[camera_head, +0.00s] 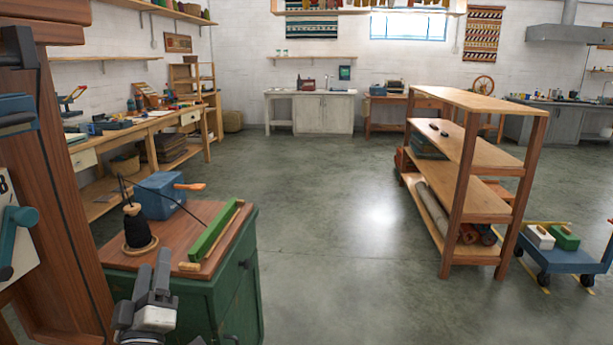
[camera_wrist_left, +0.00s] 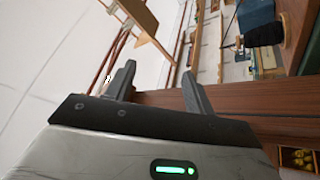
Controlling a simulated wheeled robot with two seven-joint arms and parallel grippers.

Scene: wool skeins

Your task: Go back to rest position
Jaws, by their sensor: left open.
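My left gripper (camera_head: 152,272) is at the lower left of the head view, in front of the green cabinet (camera_head: 232,290). In the left wrist view its two fingers (camera_wrist_left: 158,78) stand apart with nothing between them. A black yarn cone (camera_head: 138,230) stands upright on a round wooden base on the cabinet's wooden top (camera_head: 175,235), apart from the gripper. A black wound shape, probably the same cone, also shows in the left wrist view (camera_wrist_left: 263,35). My right gripper is in neither view.
A blue box (camera_head: 160,196) and a long green block (camera_head: 215,232) are on the cabinet top. A reddish-brown wooden frame (camera_head: 65,180) rises close on the left. An open shelf unit (camera_head: 470,170) and blue cart (camera_head: 570,262) stand right. The middle floor is clear.

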